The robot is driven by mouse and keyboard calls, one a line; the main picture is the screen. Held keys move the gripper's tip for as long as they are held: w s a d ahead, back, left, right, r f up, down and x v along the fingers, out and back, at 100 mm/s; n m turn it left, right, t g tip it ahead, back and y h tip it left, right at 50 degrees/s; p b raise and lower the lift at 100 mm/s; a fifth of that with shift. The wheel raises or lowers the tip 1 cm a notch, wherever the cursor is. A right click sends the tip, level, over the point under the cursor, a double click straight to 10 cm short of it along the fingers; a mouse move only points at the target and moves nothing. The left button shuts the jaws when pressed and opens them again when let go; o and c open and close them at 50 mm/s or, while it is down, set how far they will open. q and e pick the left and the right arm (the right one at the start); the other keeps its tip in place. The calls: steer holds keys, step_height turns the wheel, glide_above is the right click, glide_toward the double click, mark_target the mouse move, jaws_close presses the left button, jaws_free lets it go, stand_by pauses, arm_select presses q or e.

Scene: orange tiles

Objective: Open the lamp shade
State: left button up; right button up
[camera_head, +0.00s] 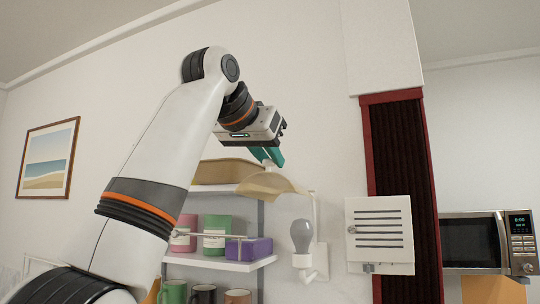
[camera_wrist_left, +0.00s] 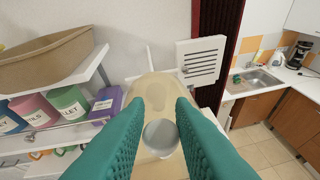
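A wall lamp has a bare grey bulb (camera_head: 302,236) on a white wall fitting. Its beige shade (camera_head: 268,184) is tilted above and to the left of the bulb, attached to a thin white upright. The shade also shows in the left wrist view (camera_wrist_left: 155,86), with a round grey knob (camera_wrist_left: 161,137) on it. My left gripper (camera_head: 268,160) is above the shade. Its teal fingers (camera_wrist_left: 160,103) lie on both sides of the knob, which fills the gap between them. Small contact details are hidden. My right gripper is not in view.
Shelves (camera_head: 222,265) with several mugs, canisters, a purple box (camera_head: 248,248) and a tan tray stand left of the lamp. A white vented box (camera_head: 380,234) is close on the right. A microwave (camera_head: 488,242) is farther right.

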arm_select(q)
steer(key=o, duration=0.3)
steer(key=shift+a, duration=0.2)
steer(key=shift+s, duration=0.1)
steer(key=shift+s+r, duration=0.2)
steer(key=shift+s, duration=0.05)
steer(key=b+v, duration=0.2)
steer(key=v, duration=0.9)
steer(key=shift+s+a+b, duration=0.1)
steer(key=shift+a+b, duration=0.1)
steer(key=shift+b, duration=0.2)
